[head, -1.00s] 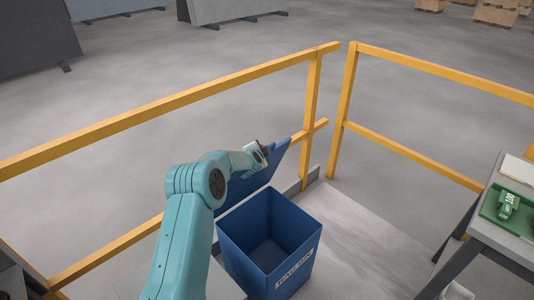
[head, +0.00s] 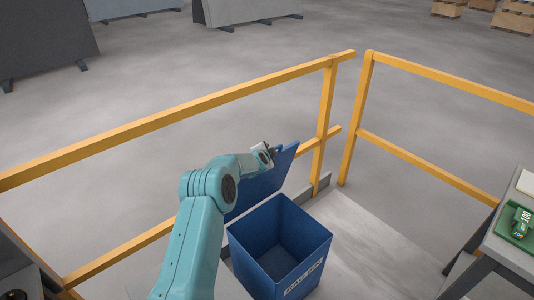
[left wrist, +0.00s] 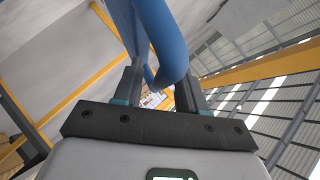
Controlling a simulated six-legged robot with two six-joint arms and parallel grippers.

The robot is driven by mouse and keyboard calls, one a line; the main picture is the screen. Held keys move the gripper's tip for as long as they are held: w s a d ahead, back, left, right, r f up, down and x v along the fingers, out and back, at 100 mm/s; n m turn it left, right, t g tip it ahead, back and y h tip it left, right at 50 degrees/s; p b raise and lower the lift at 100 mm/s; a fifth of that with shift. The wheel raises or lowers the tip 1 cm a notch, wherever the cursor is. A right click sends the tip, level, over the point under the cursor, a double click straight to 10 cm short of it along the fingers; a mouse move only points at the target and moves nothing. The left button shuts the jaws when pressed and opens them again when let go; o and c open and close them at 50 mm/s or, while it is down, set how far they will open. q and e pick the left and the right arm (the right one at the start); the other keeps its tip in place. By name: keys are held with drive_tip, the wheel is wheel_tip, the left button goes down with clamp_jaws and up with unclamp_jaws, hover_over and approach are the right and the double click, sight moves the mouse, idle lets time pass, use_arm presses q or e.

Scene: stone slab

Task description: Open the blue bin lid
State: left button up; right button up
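The blue bin (head: 292,270) stands on the slab with its box open at the top and a white label on its front. Its blue lid (head: 262,188) is raised steeply at the back edge, beside the yellow railing. My left gripper (head: 274,150) is at the raised lid's upper edge. In the left wrist view a curved blue bar (left wrist: 172,50), which looks like the lid's handle, passes between the two fingers of my left gripper (left wrist: 158,92). The fingers are apart; I cannot tell whether they press on the bar. My right gripper does not show.
A yellow railing (head: 180,122) runs close behind the bin and lid, with another section (head: 430,170) to the right. A table (head: 505,250) with a green tray (head: 496,228) stands at the right. The slab right of the bin is clear.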

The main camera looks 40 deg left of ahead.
use_arm(q)
drive_tip(key=shift+s+d+r+b, duration=0.2)
drive_tip(key=shift+s+d+b, duration=0.05)
drive_tip(key=shift+s+b, duration=0.25)
drive_tip(key=b+v, duration=0.2)
drive_tip(key=v, duration=1.3)
drive_tip(key=shift+d+r, duration=0.15)
drive_tip(key=shift+w, duration=0.1)
